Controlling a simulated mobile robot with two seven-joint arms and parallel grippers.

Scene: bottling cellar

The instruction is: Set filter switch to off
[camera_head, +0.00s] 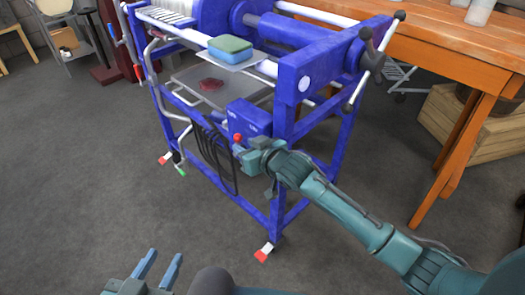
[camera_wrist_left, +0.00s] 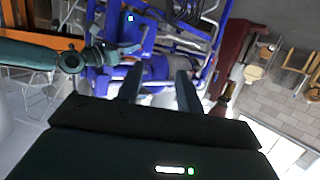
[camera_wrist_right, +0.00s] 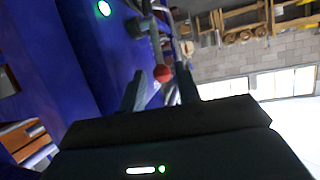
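The blue filter machine (camera_head: 290,80) stands in the middle of the head view. A blue switch box (camera_head: 248,118) with small white markings is fixed to its frame. A red knob (camera_head: 238,138) shows at the box's lower edge, beside my right gripper (camera_head: 252,150). In the right wrist view the red knob (camera_wrist_right: 162,73) appears between and beyond the spread fingers of my right gripper (camera_wrist_right: 162,90); I cannot tell if they touch it. The switch's setting is not readable. My left gripper (camera_head: 158,265) is open and empty at the bottom of the head view, well away from the machine.
A green-and-blue sponge (camera_head: 230,48) lies on top of the machine, and a red object (camera_head: 211,84) lies on its tray. Black cable (camera_head: 215,155) hangs below the box. A wooden table (camera_head: 450,45) and crate (camera_head: 460,125) stand right.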

